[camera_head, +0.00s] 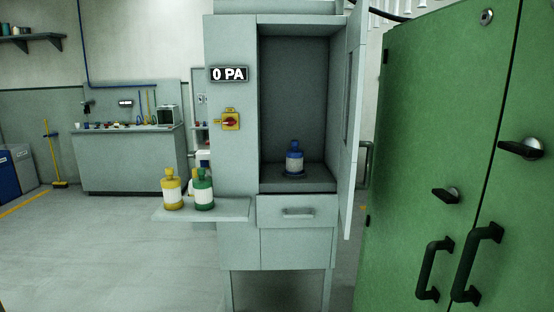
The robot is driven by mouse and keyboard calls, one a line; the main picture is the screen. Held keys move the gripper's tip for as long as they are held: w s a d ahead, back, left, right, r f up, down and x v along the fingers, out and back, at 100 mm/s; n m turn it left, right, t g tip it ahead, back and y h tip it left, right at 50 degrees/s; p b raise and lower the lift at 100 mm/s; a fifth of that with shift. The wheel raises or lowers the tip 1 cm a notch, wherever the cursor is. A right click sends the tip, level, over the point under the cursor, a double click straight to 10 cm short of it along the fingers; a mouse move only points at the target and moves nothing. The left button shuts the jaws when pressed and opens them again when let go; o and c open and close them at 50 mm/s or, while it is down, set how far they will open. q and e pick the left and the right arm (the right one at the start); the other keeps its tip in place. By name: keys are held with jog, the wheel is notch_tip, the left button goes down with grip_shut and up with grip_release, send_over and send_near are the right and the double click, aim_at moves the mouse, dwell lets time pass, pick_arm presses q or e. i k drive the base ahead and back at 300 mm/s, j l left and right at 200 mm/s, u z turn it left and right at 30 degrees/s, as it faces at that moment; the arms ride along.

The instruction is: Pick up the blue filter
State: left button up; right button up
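The blue filter (294,159) stands upright inside the open compartment of a tall grey cabinet (231,180). It has a blue top and base with a white band, and it rests on a dark round spot on the compartment floor. The cabinet door (353,130) stands open to the right. A yellow filter (172,190) and a green filter (204,190) stand side by side on a grey shelf (235,210) at the cabinet's left. Neither of my grippers shows in the head view.
A display (230,74) on the cabinet reads 0 PA, above a red and yellow switch (231,121). A green locker (440,150) with black handles stands close on the right. A workbench (130,160) is at the back left. The floor (110,260) at the front left is clear.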

aim_at(294, 158)
jog(key=i+j, duration=0.15)
jog(key=i, duration=0.6)
jog(key=i+j, duration=0.1)
jog(key=i, duration=0.65)
